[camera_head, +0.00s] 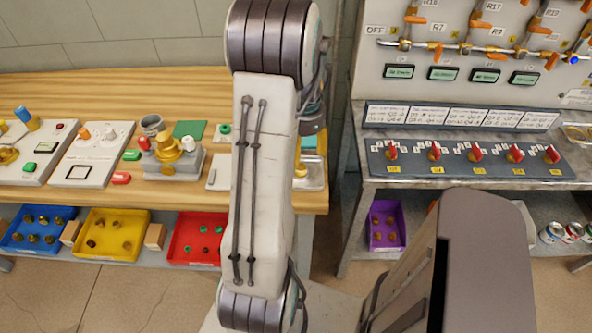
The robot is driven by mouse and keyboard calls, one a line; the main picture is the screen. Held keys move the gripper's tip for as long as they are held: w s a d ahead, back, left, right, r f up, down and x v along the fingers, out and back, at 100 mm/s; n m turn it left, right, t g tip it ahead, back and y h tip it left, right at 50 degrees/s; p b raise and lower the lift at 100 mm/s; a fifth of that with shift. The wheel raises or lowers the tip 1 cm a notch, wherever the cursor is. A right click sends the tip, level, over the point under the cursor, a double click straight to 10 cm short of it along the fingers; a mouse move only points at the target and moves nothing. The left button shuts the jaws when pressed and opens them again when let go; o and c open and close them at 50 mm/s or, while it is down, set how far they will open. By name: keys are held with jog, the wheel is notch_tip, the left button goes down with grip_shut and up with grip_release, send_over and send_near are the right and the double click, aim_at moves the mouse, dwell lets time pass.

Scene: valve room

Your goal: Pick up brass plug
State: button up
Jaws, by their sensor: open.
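Small brass-coloured pieces lie in trays on the shelf under the wooden bench. Several brass pieces (43,219) are in the blue tray (12,242), and several more (127,222) are in the yellow tray (110,254). The purple tray (385,207) under the metal bench also holds several brownish pieces (391,221). They are too small for me to tell which is the brass plug. My arm (262,180) stands upright in mid-view. My gripper's fingers do not show; the arm's far end is hidden behind its own link.
The wooden bench (190,83) carries panels, coloured buttons and a brass valve (168,147). A red tray (180,256) with green fittings sits on its shelf. The metal bench (460,182) at right has red-handled valves (435,151). Cans (572,233) stand below it. Floor shows between the benches.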

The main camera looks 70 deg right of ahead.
jog(key=shift+m, duration=0.8)
jog(key=shift+f, duration=0.2)
jog(key=shift+w+d+f+p, duration=0.1)
jog(key=shift+w+f+p, duration=0.1)
jog(key=shift+f, duration=0.95)
jog(key=shift+w+d+f+p, duration=0.1)
jog(key=shift+f+p, duration=0.1)
jog(key=shift+f, duration=1)
jog(key=shift+w+f+p, duration=0.15)
jog(key=shift+f+p, duration=0.05)
jog(key=shift+f, duration=0.95)
jog(key=shift+o, duration=0.2)
grip_shut()
